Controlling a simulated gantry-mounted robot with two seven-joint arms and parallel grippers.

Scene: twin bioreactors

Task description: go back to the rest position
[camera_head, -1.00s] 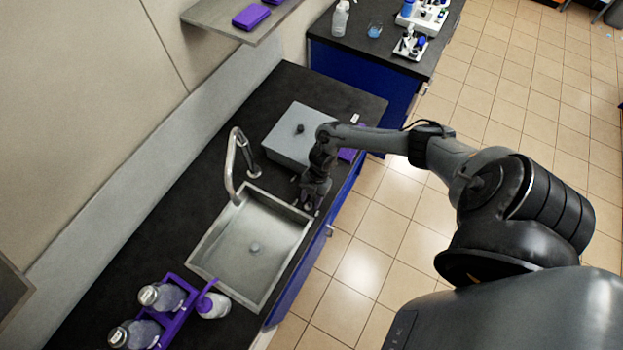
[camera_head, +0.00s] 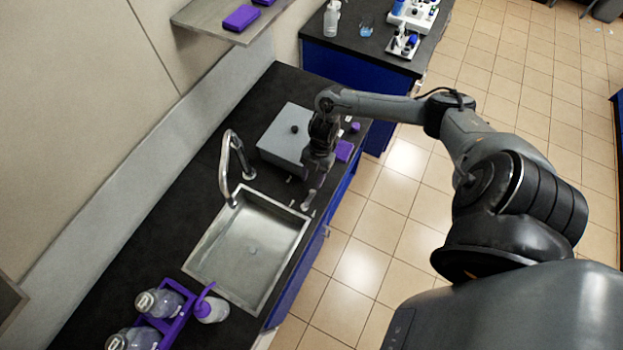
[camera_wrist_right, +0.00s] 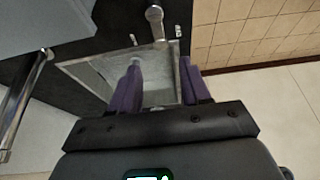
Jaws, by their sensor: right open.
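My right gripper (camera_head: 307,204) hangs over the black counter by the sink's far right corner in the head view. In the right wrist view its two purple-tipped fingers (camera_wrist_right: 160,82) stand apart with nothing between them. The steel sink (camera_head: 252,248) lies below and nearer than the gripper; it also shows past the fingers in the wrist view (camera_wrist_right: 100,72). My left gripper is in neither view.
A grey lidded box (camera_head: 283,138) stands on the counter just beside my right wrist. A tall faucet (camera_head: 226,165) rises at the sink's left. A purple rack with bottles (camera_head: 170,322) is at the near end. Open tiled floor (camera_head: 400,240) lies to the right.

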